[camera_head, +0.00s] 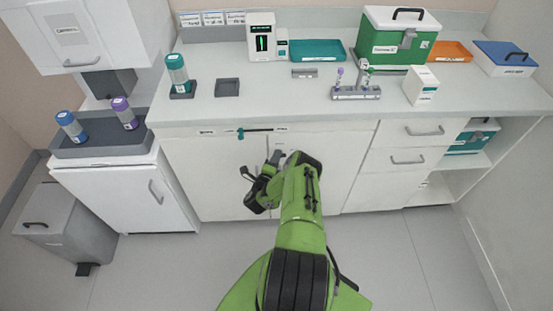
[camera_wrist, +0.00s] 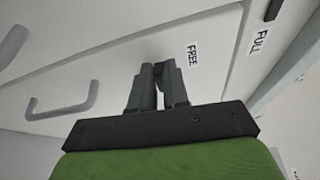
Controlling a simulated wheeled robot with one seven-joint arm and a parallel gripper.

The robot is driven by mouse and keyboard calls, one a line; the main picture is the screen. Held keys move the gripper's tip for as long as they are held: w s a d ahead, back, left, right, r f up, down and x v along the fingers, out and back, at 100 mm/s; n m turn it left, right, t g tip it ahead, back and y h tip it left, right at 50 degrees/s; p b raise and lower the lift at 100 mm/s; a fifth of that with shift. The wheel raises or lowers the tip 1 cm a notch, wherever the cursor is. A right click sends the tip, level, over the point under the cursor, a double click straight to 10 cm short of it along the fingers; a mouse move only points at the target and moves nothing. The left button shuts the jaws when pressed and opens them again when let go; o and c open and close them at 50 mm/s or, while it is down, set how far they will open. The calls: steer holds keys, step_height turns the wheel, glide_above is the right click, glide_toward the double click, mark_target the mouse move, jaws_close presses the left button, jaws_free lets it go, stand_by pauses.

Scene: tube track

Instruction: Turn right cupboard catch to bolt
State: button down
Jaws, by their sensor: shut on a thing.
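The cupboard catch (camera_wrist: 161,65) is a small dark grey piece on the white door front, seen between my fingertips in the wrist view. A "FREE" label (camera_wrist: 192,56) is stuck on the door to its right. My gripper (camera_wrist: 160,78) is shut on the catch, with its two dark fingers close together. In the head view my gripper (camera_head: 277,157) is at the upper part of the cupboard front, below the worktop. There my fingers and arm hide the catch, and its exact angle cannot be told. No "bolt" label can be made out.
A slider with a teal knob (camera_head: 241,133) runs along the strip above the doors. A door handle (camera_wrist: 62,104) is left of my fingers in the wrist view. Drawers (camera_head: 410,145) are to the right. The floor (camera_head: 180,260) in front is clear.

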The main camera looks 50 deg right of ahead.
steer(key=shift+f+n+h, duration=0.15)
steer(key=shift+n+h, duration=0.15)
steer(key=shift+n, duration=0.3)
steer(key=c, duration=1.1)
jaws_free()
steer(key=shift+b, duration=0.3)
